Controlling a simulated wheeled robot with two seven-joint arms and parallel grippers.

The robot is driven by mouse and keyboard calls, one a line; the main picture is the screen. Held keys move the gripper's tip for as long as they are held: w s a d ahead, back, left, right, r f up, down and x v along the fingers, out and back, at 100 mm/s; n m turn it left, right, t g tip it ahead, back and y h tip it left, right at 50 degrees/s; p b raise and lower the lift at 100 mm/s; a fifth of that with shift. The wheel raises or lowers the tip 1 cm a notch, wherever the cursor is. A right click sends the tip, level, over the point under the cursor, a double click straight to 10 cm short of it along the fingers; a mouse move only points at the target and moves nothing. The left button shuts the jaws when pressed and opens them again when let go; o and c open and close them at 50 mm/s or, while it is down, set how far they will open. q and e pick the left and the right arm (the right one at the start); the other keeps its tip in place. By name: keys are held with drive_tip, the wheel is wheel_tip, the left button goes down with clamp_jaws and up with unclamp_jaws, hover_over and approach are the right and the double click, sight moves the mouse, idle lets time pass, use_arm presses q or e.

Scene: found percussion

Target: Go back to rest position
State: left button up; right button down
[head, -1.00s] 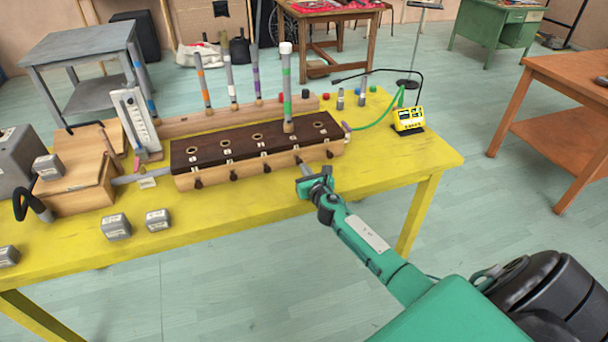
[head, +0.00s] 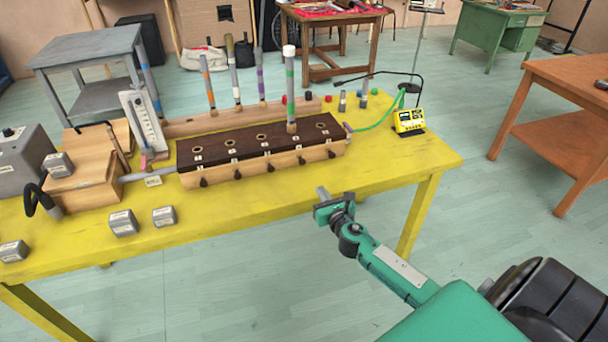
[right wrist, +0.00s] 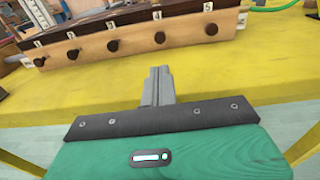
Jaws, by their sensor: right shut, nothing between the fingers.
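My right gripper (head: 322,193) is shut and empty. It is in front of the yellow table's (head: 235,220) near edge, apart from the wooden wind chest (head: 265,166) with its dark top and row of knobs. In the right wrist view the shut fingers (right wrist: 157,85) point toward the chest's knobbed front, with a gap of bare yellow tabletop between. One tube with a green band and white cap (head: 290,90) stands upright in a hole at the chest's right part. My left gripper does not show.
Several grey weights (head: 123,223) lie on the table's front left. A wooden bellows box (head: 80,185) and a white gauge board (head: 143,125) stand left of the chest. A yellow meter (head: 408,121) stands at the right. An orange-brown table (head: 570,75) is further right, with open floor between.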

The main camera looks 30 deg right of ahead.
drive_tip(key=s+a+f+m+g+p, duration=0.1)
drive_tip(key=s+f+m+g, duration=0.35)
drive_tip(key=f, duration=0.65)
drive_tip(key=s+a+f+m+g+y+p, duration=0.1)
drive_tip(key=s+f+m, duration=0.6)
drive_tip(key=f, duration=0.4)
drive_tip(key=s+a+f+m+g+p, duration=0.1)
drive_tip(key=s+f+m+g, duration=0.25)
drive_tip(key=s+f, duration=0.55)
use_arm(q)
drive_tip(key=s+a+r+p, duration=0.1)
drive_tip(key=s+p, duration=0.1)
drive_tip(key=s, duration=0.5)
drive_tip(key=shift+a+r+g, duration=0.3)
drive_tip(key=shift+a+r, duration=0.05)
use_arm(e)
drive_tip(key=s+a+f+m+g, duration=0.2)
drive_tip(key=s+a+f+m, duration=0.2)
drive_tip(key=s, duration=0.7)
drive_tip(key=s+a+f+m+g+y, duration=0.1)
drive_tip(key=s+a+f+m, duration=0.4)
drive_tip(key=s, duration=0.6)
drive_tip(key=s+a+f+m+g+y, duration=0.1)
drive_tip(key=s+a+f+m+g, duration=0.3)
drive_tip(key=s+f+m, duration=0.3)
drive_tip(key=s+a+f, duration=0.1)
drive_tip(key=s+f, duration=0.1)
drive_tip(key=s, duration=0.3)
